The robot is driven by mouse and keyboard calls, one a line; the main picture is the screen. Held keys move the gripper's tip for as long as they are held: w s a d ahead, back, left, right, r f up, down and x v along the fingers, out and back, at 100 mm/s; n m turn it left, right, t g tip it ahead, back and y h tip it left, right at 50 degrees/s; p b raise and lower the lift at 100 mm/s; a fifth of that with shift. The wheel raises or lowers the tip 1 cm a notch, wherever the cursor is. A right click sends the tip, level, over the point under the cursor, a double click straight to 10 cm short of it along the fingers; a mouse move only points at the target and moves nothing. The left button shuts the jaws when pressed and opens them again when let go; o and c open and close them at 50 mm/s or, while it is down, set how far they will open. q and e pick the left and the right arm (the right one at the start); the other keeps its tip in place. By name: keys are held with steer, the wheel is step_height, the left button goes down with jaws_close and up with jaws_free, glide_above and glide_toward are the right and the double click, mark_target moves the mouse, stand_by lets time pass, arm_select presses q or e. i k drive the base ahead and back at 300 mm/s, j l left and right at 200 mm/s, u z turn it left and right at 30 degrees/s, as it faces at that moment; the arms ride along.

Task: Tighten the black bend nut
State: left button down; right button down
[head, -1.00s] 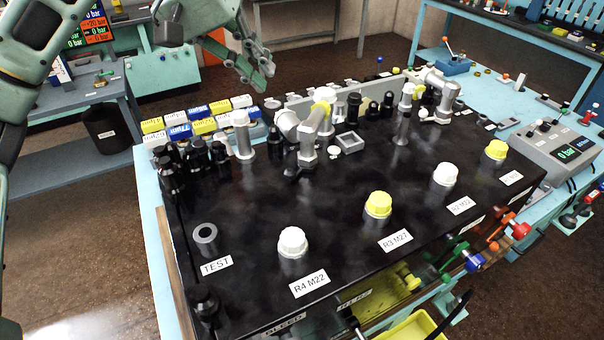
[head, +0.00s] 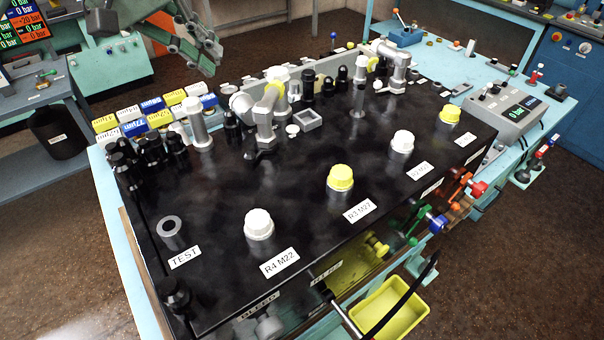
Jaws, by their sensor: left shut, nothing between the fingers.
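A grey elbow-shaped bend fitting (head: 262,118) stands on the black bench top, left of the middle. A dark piece that looks like its black nut (head: 261,152) shows at its foot, hard to make out against the black surface. A second grey bend fitting (head: 395,72) with a yellow ring stands at the back right. My left gripper (head: 210,58) is shut and empty, in the air beyond the back left of the bench, apart from all the fittings. My right gripper is not in view.
White and yellow capped ports (head: 259,224) line the front of the black bench top (head: 215,190). Black fittings (head: 125,170) crowd its left corner. Small labelled boxes (head: 150,105) sit behind. A yellow bin (head: 392,308) is at the front. The bench's middle is clear.

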mark_target(250, 157)
steer(key=l+u, duration=0.15)
steer(key=l, duration=0.25)
steer(key=k+l+u, duration=0.15)
steer(key=l, duration=0.25)
steer(key=l+u, duration=0.15)
steer(key=l, duration=0.2)
steer(key=k+l+u, duration=0.15)
steer(key=l, duration=0.25)
